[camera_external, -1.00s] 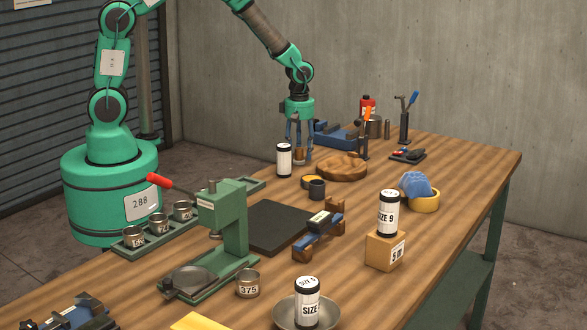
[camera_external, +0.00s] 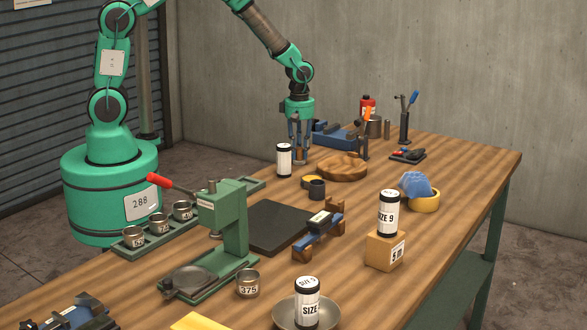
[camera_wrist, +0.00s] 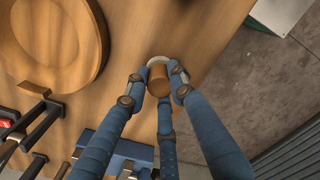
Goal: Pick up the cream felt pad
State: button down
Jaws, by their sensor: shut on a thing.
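The cream felt pad (camera_wrist: 155,62) shows in the wrist view as a pale round rim behind a brown cylindrical grip piece (camera_wrist: 159,80). My gripper (camera_wrist: 157,86) has its three blue fingers closed around this brown piece, with the fingertips close to the pale rim. In the external view my gripper (camera_external: 300,156) points straight down near the far left edge of the bench. There the fingers mostly hide the pad and its brown piece. I cannot tell whether the pad touches the bench top.
A wooden bowl (camera_external: 343,168) lies just right of my gripper. A white and black canister (camera_external: 284,160) stands close on its left in the external view. A blue tool (camera_external: 335,135) and a holder with an orange handle (camera_external: 366,118) are behind. The bench edge is near.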

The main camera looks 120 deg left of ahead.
aim_at(299, 148)
jog(key=shift+r, duration=0.1)
jog(key=shift+r, duration=0.8)
notch_tip(299, 148, up, 2)
jog(key=shift+s+d+r+p, duration=0.1)
jog(key=shift+p, duration=0.3)
jog(key=s+d+r+p, duration=0.1)
jog(key=s+d, duration=0.9)
jog(key=d, duration=0.2)
jog(key=shift+s, duration=0.1)
